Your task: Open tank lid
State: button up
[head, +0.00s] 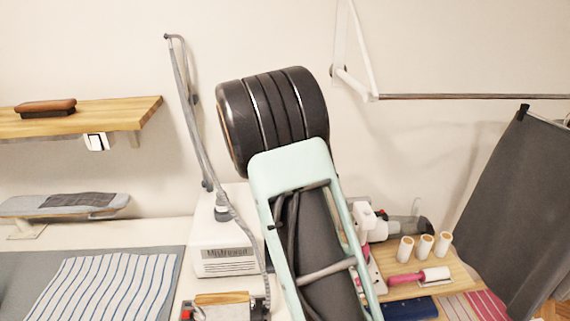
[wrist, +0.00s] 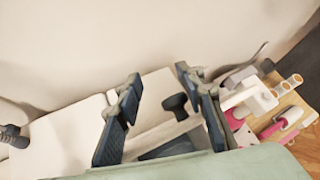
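A white steam station (head: 222,258) with a grey label stands on the table in the head view, and my arm covers its right side. In the wrist view its white body (wrist: 65,140) lies below and to the left of my gripper. A black knob (wrist: 176,103), which looks like the tank lid's cap, shows between the fingers, nearer the right one. My gripper (wrist: 158,76) is open, with its two dark fingers apart and nothing held between them. I cannot tell how far the knob is below the fingertips. The gripper is hidden in the head view.
A grey hose (head: 184,110) rises from the station's top along its stand. An ironing board (head: 65,205) and a striped cloth (head: 90,290) are at left.

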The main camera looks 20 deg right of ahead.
jog(key=shift+d+r, duration=0.1)
jog(key=shift+r, duration=0.05)
jog(key=v, duration=1.2)
